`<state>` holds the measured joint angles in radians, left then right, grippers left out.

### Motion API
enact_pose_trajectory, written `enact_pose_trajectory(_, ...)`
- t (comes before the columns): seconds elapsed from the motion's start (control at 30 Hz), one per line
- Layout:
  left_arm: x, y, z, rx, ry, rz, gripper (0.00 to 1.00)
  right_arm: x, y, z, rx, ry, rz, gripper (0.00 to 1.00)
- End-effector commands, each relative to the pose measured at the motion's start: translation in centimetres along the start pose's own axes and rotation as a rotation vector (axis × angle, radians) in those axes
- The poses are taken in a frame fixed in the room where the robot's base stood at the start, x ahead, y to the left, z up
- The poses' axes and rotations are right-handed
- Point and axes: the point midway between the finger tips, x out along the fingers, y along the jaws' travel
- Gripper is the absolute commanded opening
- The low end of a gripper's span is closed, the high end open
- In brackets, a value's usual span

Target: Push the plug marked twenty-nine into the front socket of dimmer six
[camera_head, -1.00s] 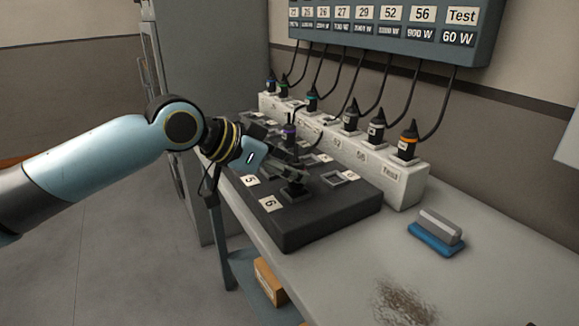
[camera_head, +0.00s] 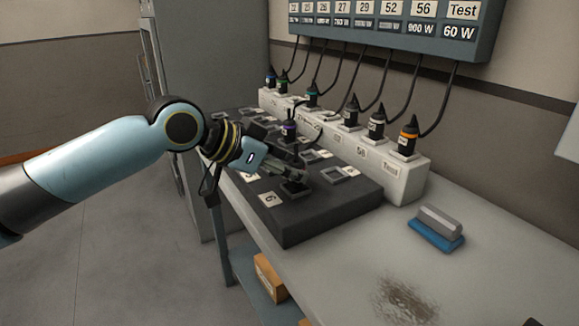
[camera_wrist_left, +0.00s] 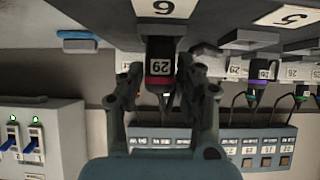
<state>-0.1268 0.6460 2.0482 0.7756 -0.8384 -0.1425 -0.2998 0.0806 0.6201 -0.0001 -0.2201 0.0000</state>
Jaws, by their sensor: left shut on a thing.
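The plug marked 29 (camera_wrist_left: 160,67) is black with a white label and a red band. It shows between the fingers of my left gripper (camera_wrist_left: 160,82), which is shut on it. In the head view, the left gripper (camera_head: 293,171) is over the near end of the dark dimmer block (camera_head: 325,213), beside the label 6 (camera_head: 270,199). The label 6 also shows in the left wrist view (camera_wrist_left: 158,8). The plug's end meets a dark socket there; I cannot tell how deep it sits. The empty-looking socket (camera_head: 340,174) lies behind it.
A white socket strip (camera_head: 405,183) with several corded plugs stands behind the block. A purple-banded plug (camera_head: 289,130) stands on the block farther left. A blue-and-grey brush (camera_head: 437,230) lies on the bench, right of the block.

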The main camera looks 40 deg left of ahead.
Motion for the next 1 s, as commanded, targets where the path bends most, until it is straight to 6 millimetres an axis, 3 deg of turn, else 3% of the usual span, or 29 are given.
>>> enact_pose_trajectory(1.0, 0.28, 0.02, 0.64, -0.003, -0.007, 0.001, 0.0, -0.04, -0.18, 0.02, 0.001, 0.0, -0.002, 0.4)
